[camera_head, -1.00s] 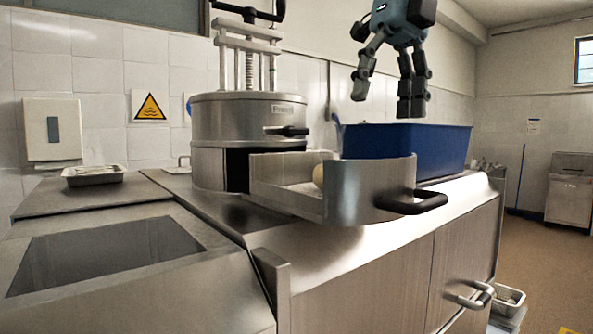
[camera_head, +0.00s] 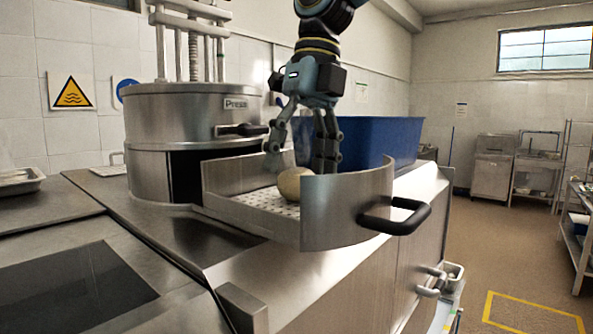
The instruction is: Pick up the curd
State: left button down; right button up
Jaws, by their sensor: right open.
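The curd (camera_head: 293,184) is a pale, round lump on the perforated floor of the pulled-out steel drawer (camera_head: 335,212). I cannot tell if a finger touches the curd. My left gripper is not in view.
The steel press (camera_head: 190,135) stands left of the drawer. A blue bin (camera_head: 375,140) sits behind the drawer. A black handle (camera_head: 396,217) sticks out from the drawer front. The counter at left holds a dark recessed panel (camera_head: 70,290).

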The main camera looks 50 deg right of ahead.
jog(key=shift+w+a+f, duration=0.15)
jog(key=shift+a+f, duration=0.05)
jog(key=shift+f, duration=0.85)
jog(key=shift+c, duration=1.4)
jog(key=c, duration=1)
jog(key=shift+r, duration=0.1)
